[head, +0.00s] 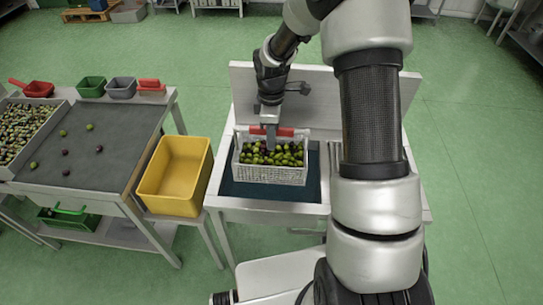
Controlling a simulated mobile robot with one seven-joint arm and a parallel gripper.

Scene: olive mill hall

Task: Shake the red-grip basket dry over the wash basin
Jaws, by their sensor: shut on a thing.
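The red-grip basket (268,174) is a white mesh basket filled with green and dark olives, with a red grip (286,132) on its far side. My gripper (271,138) points down at the far side of the basket and is shut on the red grip; its fingertips are partly hidden. The basket looks level. It is at the dark-bottomed wash basin (232,187), set in a light metal stand. I cannot tell whether the basket touches the basin floor. My arm hides the right part of the stand.
A yellow bin (175,175) stands left of the basin. Further left is a grey sorting table (100,145) with loose olives, an olive tray (25,128) and small green, grey and red scoops or boxes at its back. A pale backboard rises behind the basin. Green floor is open at right.

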